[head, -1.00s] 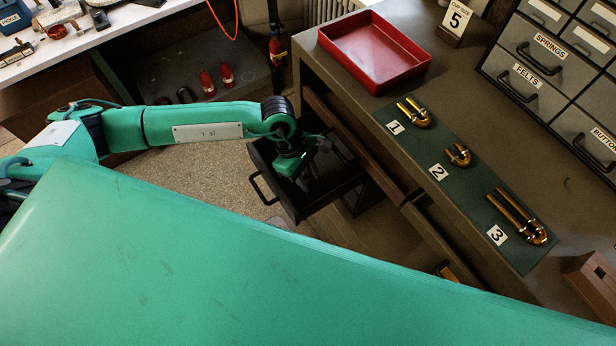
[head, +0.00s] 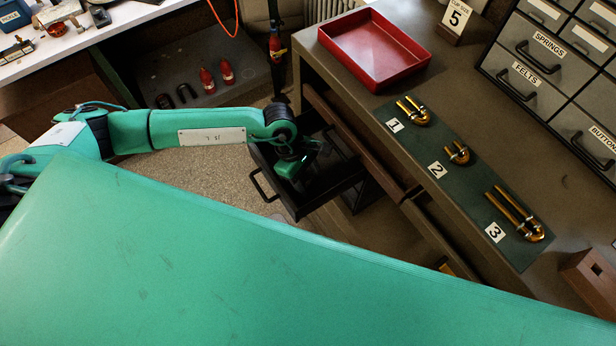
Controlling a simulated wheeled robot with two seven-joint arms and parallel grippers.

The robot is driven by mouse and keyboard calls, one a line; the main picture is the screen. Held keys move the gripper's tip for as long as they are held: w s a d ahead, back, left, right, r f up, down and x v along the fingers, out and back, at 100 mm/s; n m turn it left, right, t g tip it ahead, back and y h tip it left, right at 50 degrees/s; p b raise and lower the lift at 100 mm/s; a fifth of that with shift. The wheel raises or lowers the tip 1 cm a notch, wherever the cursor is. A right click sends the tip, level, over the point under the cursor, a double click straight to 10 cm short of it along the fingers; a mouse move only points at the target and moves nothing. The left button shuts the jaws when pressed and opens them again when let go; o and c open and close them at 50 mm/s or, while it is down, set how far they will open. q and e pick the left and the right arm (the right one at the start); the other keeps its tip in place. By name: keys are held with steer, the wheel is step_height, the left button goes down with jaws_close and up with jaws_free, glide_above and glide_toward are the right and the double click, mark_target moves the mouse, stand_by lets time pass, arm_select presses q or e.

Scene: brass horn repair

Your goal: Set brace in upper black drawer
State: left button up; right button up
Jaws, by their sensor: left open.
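The open black drawer (head: 272,182) juts out from the dark workbench at the middle of the head view, with its handle facing left. My left gripper (head: 312,168) hangs down over and into this drawer, pointing downward. It is dark against the dark drawer. Its jaws are open. I cannot make out a brace in the drawer or at the jaws; the drawer floor is shadowed and partly covered by my wrist. My right gripper is not in view.
The bench top holds a red tray (head: 420,72) and a green mat (head: 458,192) with several brass slides by number cards. Labelled grey drawers (head: 535,50) stand at the right. A low shelf (head: 165,72) at the left holds red bottles. A large green surface fills the foreground.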

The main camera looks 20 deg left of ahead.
arm_select(q)
steer(key=shift+r, duration=0.25)
steer(key=b+v, duration=0.3)
steer(key=v, duration=0.8)
steer(key=shift+a+r, duration=0.25)
steer(key=shift+r, duration=0.1)
steer(key=shift+w, duration=0.1)
